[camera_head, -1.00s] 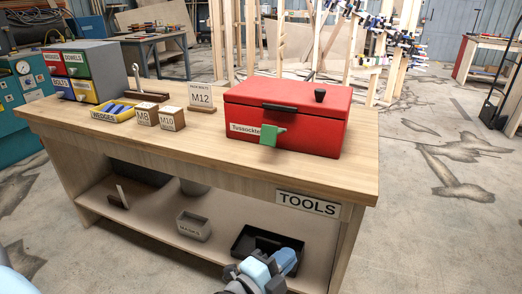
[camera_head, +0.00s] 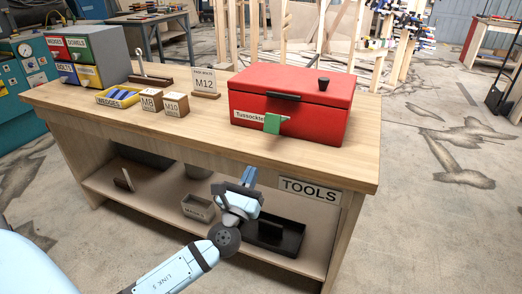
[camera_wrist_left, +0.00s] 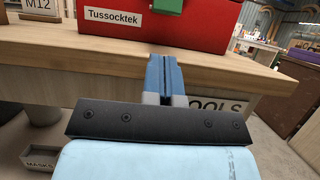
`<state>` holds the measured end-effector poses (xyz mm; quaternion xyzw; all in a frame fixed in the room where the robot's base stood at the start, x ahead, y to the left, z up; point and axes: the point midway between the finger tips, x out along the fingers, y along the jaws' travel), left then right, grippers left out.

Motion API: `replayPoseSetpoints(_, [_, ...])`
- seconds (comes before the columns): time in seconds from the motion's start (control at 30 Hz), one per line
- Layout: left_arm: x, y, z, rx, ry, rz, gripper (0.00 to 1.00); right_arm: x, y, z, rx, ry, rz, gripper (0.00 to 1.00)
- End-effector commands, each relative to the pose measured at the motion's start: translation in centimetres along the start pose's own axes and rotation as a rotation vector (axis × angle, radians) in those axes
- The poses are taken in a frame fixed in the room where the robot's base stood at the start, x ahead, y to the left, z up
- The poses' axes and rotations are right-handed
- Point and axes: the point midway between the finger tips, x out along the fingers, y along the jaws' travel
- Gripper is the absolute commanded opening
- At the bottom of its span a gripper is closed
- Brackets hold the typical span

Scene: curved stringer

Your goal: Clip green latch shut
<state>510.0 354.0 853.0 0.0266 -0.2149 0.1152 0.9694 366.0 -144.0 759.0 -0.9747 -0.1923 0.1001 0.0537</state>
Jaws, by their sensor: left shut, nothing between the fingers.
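The red toolbox (camera_head: 300,95) stands on the right part of the wooden workbench with its lid down. The green latch (camera_head: 272,123) is on its front face, right of the "Tussocktek" label; it also shows at the top edge of the left wrist view (camera_wrist_left: 168,5). My left gripper (camera_head: 248,175) is below and left of the latch, in front of the bench's front edge and apart from the box. Its blue fingers (camera_wrist_left: 165,75) are together with nothing between them, pointing toward the box. My right gripper is not in view.
The workbench top (camera_head: 200,125) is clear in front of the box. An M12 sign (camera_head: 205,82), M8 and M10 blocks (camera_head: 176,104), a yellow wedges tray (camera_head: 118,97) and drawers (camera_head: 90,55) stand to the left. A TOOLS sign (camera_head: 310,190) is on the front edge; bins are on the lower shelf.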

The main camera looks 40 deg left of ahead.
Motion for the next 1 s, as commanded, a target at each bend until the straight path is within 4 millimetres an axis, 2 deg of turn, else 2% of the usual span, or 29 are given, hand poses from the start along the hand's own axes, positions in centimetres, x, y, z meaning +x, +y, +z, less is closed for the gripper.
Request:
replayPoseSetpoints(0.5, [8.2,0.0,0.1,-0.002,-0.002,0.000,0.00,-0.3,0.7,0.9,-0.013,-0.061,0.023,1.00])
replayPoseSetpoints(0.7, [9.6,0.0,0.0,-0.002,0.000,0.000,0.00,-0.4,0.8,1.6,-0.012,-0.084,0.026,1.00])
replayPoseSetpoints(1.0, [9.7,0.0,0.0,-0.002,0.000,0.000,0.00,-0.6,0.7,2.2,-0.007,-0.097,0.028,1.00])
